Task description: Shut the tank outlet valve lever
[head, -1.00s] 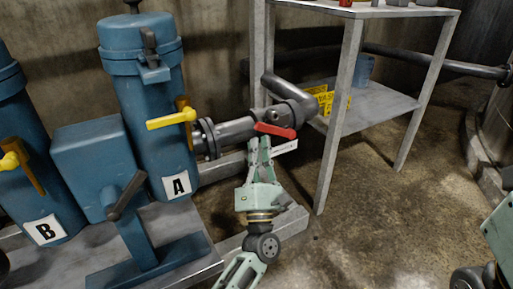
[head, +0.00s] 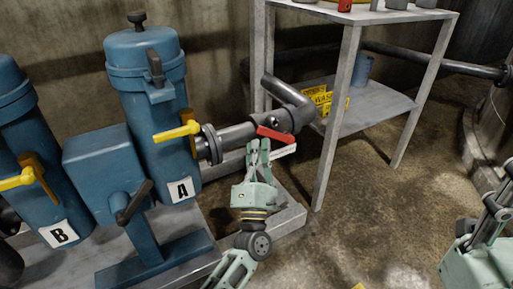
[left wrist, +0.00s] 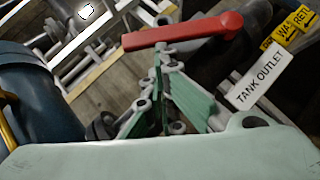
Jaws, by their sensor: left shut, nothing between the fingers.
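Blue tank A (head: 150,110) has a yellow lever (head: 177,132); another yellow lever (head: 18,182) is at tank B (head: 40,205). A grey rack (head: 375,105) stands behind the pipe, with a yellow sign (head: 322,100) on its lower shelf. The floor right of my left arm is clear.

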